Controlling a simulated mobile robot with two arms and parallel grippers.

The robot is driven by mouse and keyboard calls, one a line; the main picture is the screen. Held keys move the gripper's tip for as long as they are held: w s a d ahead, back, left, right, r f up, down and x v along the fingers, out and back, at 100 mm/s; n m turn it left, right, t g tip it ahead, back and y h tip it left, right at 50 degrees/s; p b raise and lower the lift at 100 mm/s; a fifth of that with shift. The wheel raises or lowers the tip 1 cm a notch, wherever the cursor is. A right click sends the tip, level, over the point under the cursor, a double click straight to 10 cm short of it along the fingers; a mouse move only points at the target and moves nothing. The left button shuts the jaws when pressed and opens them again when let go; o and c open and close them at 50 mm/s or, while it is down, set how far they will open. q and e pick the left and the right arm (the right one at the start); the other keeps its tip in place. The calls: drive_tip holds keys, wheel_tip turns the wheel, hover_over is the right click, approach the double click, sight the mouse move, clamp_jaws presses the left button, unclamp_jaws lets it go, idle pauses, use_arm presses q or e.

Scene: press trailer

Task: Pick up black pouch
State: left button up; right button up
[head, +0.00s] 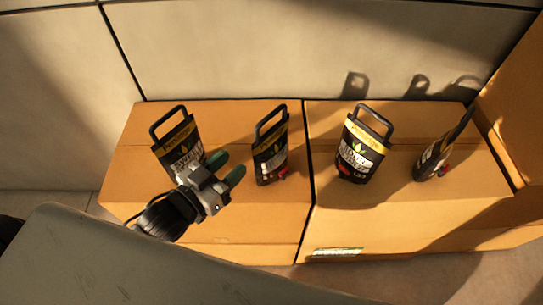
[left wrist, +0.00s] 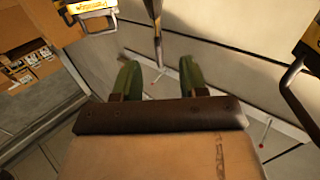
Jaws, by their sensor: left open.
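Several black pouches with loop handles and yellow label bands stand on cardboard boxes in the head view: a far-left one (head: 178,147), a second one (head: 270,155), a third one (head: 361,150) and a far-right one turned edge-on (head: 436,158). My left gripper (head: 227,165) is open and empty, its green fingertips between the far-left and second pouches. It partly hides the far-left pouch's lower part. My right gripper is not in view.
The cardboard boxes (head: 235,225) sit side by side against a pale panelled wall (head: 250,60). Another cardboard box (head: 518,90) rises at the right edge. The box top between the pouches is clear. Shelves with small items (left wrist: 25,70) show in the left wrist view.

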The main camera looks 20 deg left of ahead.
sight(265, 134)
use_arm(q)
drive_tip(key=x, duration=0.3)
drive_tip(key=p+x, duration=0.1)
drive_tip(key=x, duration=0.3)
drive_tip(key=r+x, duration=0.1)
drive_tip(key=x, duration=0.3)
drive_tip(key=shift+s+d+p, duration=0.15)
drive_tip(key=shift+d+p, duration=0.05)
drive_tip(key=shift+p, duration=0.15)
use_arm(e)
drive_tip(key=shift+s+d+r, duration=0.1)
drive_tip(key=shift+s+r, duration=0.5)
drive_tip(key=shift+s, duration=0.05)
use_arm(q)
clamp_jaws()
idle(0.4)
drive_tip(key=shift+r, duration=0.2)
